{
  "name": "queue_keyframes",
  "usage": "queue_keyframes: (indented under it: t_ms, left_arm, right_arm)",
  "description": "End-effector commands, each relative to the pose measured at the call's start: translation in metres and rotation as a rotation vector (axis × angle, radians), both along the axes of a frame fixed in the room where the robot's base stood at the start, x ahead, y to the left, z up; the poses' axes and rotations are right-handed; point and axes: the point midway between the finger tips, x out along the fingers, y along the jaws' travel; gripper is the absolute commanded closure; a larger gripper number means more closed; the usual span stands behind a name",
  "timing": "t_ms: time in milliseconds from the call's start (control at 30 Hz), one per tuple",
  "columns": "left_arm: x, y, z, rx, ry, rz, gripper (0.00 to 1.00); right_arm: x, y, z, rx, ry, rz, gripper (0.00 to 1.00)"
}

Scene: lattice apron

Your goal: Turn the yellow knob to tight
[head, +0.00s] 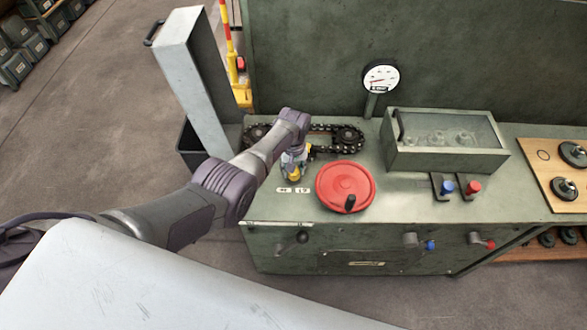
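A small yellow knob (292,176) shows on the near left part of the green bench top, just behind two small white labels (293,190). My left arm reaches in from the left, and my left gripper (295,163) points down right at the knob. The wrist and gripper hide the upper part of the knob. The fingers are too small and covered to tell whether they are open or closed on it. The label text is too small to read. My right gripper is not in view.
A red handwheel (345,186) stands close to the right of the knob. A chain drive (346,140) lies behind it, and a gauge (380,77) rises at the back. A glass-lidded box (445,158) sits farther right. A tall grey panel (193,75) stands at the left.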

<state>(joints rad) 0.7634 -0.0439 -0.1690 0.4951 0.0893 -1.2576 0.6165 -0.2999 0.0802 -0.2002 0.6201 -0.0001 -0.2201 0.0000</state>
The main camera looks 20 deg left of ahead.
Motion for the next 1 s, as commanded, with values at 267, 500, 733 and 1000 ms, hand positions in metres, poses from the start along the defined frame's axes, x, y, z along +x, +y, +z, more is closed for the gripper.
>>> queue_keyframes:
  t_ms: [267,500,733,1000]
  left_arm:
    - [0.001,0.0,0.001,0.0,-0.004,0.001,0.32]
    - [0.001,0.0,0.002,0.0,-0.001,0.0,0.32]
    - [0.001,0.0,0.018,-0.001,-0.005,0.0,0.32]
    - [0.002,0.0,0.067,-0.001,-0.007,0.001,0.32]
  right_arm:
    - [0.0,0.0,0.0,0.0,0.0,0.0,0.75]
    - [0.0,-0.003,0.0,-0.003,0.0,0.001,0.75]
    - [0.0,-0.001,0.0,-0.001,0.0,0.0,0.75]
    - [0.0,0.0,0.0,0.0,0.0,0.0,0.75]
